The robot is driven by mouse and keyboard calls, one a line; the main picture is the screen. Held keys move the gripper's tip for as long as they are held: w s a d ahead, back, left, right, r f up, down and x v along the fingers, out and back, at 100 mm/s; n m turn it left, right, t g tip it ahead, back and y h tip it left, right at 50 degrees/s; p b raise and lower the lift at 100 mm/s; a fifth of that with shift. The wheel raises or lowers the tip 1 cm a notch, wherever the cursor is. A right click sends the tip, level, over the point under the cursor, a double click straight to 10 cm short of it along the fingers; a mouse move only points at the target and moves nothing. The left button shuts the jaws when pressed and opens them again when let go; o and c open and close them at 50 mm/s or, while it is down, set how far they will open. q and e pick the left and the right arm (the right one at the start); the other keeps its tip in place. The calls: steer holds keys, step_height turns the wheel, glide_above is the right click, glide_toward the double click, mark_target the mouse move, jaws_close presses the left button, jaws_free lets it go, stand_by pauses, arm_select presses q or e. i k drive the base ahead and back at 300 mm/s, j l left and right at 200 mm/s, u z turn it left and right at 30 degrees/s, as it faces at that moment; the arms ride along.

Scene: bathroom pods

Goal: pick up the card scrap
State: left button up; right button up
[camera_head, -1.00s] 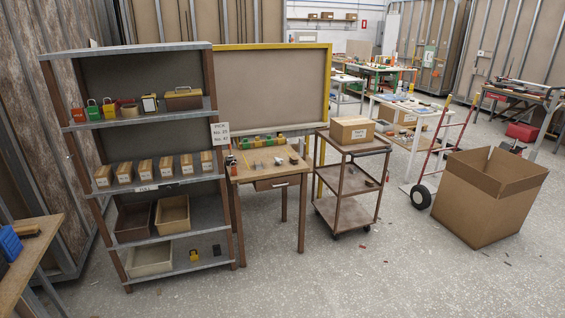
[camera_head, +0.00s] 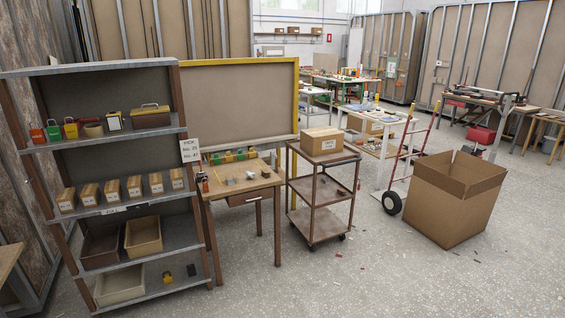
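Several small reddish and dark scraps lie on the grey speckled floor. One reddish scrap (camera_head: 338,255) is by the foot of the brown trolley, and another scrap (camera_head: 476,262) is in front of the big cardboard box. They are too small to tell which, if any, is the card scrap. Neither of my grippers shows in the head view.
A shelf rack (camera_head: 125,207) with boxes and bins stands at left. Beside it are a wooden table (camera_head: 243,188), a brown trolley (camera_head: 318,192) with a carton (camera_head: 321,141), a red hand truck (camera_head: 411,155) and a large open cardboard box (camera_head: 452,202). The front right floor is clear.

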mark_target(266, 174)
steer(key=i+j+z, duration=0.1)
steer(key=i+z, duration=0.15)
steer(key=z, duration=0.15)
steer(key=i+j+z, duration=0.2)
steer(key=z, duration=0.25)
steer(key=i+j+z, duration=0.1)
steer(key=i+j, duration=0.2)
steer(key=i+j+z, duration=0.1)
steer(key=i+j, duration=0.2)
steer(key=j, duration=0.15)
steer(key=i+j+z, duration=0.15)
steer(key=j, duration=0.25)
steer(key=i+j+z, duration=0.1)
steer(key=i+j, duration=0.3)
steer(key=i+j+z, duration=0.1)
steer(key=j, duration=0.35)
steer(key=i+j, duration=0.25)
steer(key=j, duration=0.15)
steer(key=i+j, duration=0.2)
steer(key=j, duration=0.2)
steer(key=i+j, duration=0.25)
steer(key=j, duration=0.15)
steer(key=i+j, duration=0.2)
steer(key=j, duration=0.2)
steer(key=i+j, duration=0.25)
steer(key=j, duration=0.15)
